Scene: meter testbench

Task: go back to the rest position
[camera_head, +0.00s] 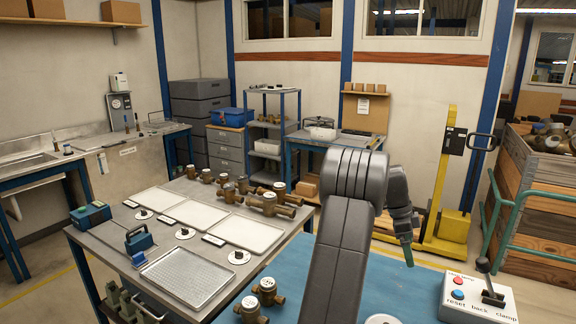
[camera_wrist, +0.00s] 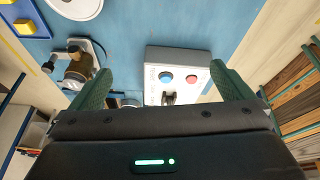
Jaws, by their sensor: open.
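My gripper (camera_head: 408,257) hangs fingers-down at the end of my raised arm, above the blue bench top (camera_head: 350,285) in the head view. In the wrist view its two green fingers stand wide apart with nothing between them held, so my gripper (camera_wrist: 160,68) is open and empty. The white control box (camera_head: 462,312) with red and blue buttons and a black lever is at the right of the bench. In the wrist view the box (camera_wrist: 152,56) lies beyond the fingers, apart from them.
Brass meters (camera_head: 268,291) stand on the blue bench, left of my arm. A grey table (camera_head: 215,262) at left holds white trays, a metal tray (camera_head: 188,278) and more brass meters. A yellow lift (camera_head: 447,225) and wooden crate (camera_head: 540,200) are behind at right.

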